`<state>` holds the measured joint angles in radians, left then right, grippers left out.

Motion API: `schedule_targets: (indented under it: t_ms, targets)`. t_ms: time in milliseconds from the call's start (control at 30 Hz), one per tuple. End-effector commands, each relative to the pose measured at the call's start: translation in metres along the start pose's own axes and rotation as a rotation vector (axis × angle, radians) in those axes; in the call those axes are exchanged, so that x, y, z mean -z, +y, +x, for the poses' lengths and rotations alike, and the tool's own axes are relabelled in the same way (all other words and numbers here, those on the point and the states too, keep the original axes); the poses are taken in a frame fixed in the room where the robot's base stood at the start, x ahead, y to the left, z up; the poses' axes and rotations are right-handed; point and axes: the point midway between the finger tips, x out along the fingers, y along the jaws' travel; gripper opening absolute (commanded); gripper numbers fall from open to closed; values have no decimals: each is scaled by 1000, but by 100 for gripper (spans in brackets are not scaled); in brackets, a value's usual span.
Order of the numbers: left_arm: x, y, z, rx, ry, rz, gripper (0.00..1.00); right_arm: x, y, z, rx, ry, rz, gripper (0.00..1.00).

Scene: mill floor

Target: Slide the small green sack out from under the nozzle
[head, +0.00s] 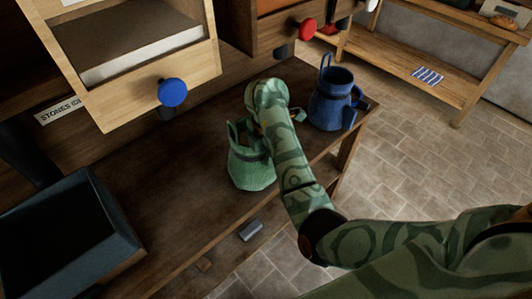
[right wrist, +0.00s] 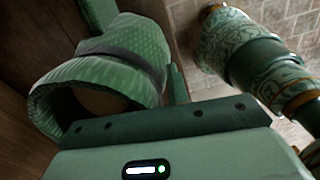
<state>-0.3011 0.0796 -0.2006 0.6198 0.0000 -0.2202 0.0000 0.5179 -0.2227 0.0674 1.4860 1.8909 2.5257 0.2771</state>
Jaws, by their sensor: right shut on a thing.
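The small green sack (head: 250,170) stands upright on the dark bench, near its front edge. It has an open top and a handle loop. In the right wrist view the sack (right wrist: 110,65) fills the upper left, its mouth towards me. My right gripper (head: 262,125) is shut on the sack at its upper part; its fingers are largely hidden by my wrist. A dark nozzle (head: 166,114) is under the blue-knobbed hopper, behind and left of the sack. Another dark nozzle (head: 281,51) is under the red-knobbed hopper, farther back. My left gripper is not in view.
A blue sack (head: 331,103) stands at the bench's right end, close to my right wrist. A dark open bin (head: 110,215) is at the left. Bare bench (head: 180,200) lies between bin and green sack. A wooden shelf table (head: 455,85) stands beyond, across the paved floor.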

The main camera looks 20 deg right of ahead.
Motion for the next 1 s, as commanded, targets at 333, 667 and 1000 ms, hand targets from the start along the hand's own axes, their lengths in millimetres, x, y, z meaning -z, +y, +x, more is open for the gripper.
schedule_targets:
  t_ms: [333, 667, 1000]
  targets:
    - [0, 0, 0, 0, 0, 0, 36, 0, 0, 0, -2, -1, -1, 31]
    - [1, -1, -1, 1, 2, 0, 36, 0, 0, -2, -2, 0, -1, 42]
    - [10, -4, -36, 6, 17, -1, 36, 0, 1, -60, -6, 0, 0, 42]
